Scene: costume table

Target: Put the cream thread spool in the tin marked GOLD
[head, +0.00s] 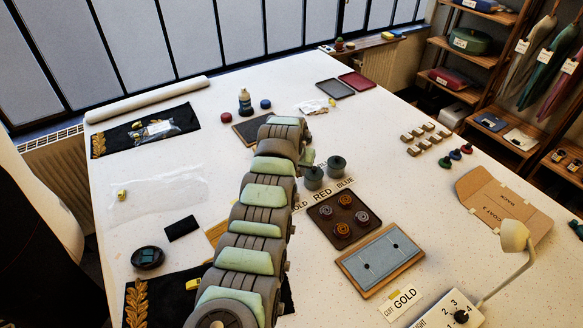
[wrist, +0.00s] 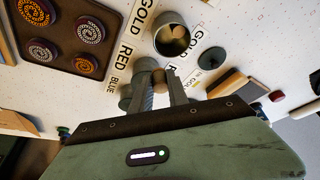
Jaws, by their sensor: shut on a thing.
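My gripper (wrist: 163,80) is shut on a small cream-tan spool (wrist: 158,76), which shows between its fingertips in the wrist view. The fingers hide part of it. An open round tin (wrist: 157,40), with cream-tan pieces inside, stands beyond the fingertips, among cards reading GOLD (wrist: 143,18). The held spool appears apart from this tin; its height above the table is hard to tell.
Two grey-green tins (head: 313,178) stand near the RED and BLUE labels (head: 322,194). A dark round lid (wrist: 208,83) lies right of the open tin. A brown tray of patterned discs (head: 344,220) and a blue-grey board (head: 380,258) lie nearby.

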